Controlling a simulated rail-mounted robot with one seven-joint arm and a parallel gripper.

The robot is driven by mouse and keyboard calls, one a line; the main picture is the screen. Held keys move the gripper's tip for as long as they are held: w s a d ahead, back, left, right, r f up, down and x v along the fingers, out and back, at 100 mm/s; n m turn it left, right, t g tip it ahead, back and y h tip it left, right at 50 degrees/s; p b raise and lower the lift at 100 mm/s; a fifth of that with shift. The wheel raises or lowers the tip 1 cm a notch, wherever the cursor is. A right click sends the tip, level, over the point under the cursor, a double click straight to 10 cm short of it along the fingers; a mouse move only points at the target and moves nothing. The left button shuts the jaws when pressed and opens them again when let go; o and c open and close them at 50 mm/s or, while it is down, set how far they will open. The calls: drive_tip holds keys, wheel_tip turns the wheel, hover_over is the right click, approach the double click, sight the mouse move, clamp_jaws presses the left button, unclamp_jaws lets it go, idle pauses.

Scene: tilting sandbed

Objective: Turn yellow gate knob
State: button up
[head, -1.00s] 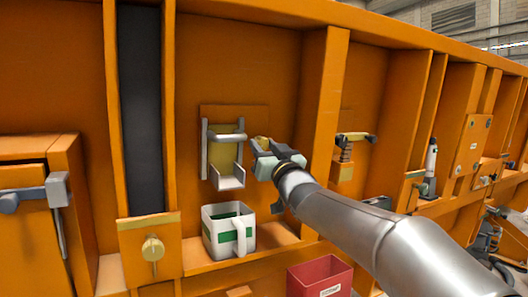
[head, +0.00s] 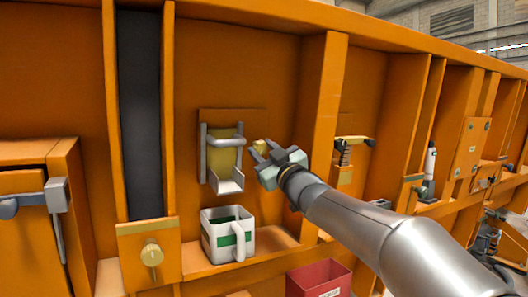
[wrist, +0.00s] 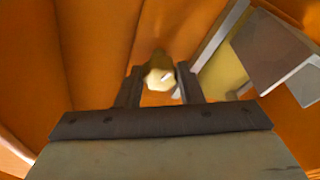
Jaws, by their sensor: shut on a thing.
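A small yellow knob (head: 260,147) sticks out of the orange panel, right of a silver gate frame with a yellow plate (head: 222,158). My gripper (head: 261,154) reaches it from the lower right, with one finger on each side. In the wrist view my gripper (wrist: 160,80) is shut on the yellow knob (wrist: 159,76), whose faceted end shows between the dark fingers. The silver gate part (wrist: 270,50) is at the right there. Another yellow knob (head: 152,253) sits on an orange block below the dark vertical strip.
A white and green mug (head: 213,236) stands on the orange ledge below the gate. A red bin (head: 320,280) is lower, under my arm. A vertical orange rib (head: 323,110) stands close to the right of my gripper.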

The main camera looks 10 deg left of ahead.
drive_tip(key=o, duration=1)
drive_tip(key=shift+c, duration=0.2)
drive_tip(key=shift+s, duration=0.1)
drive_tip(key=v, duration=1.7)
drive_tip(key=shift+d, duration=0.15)
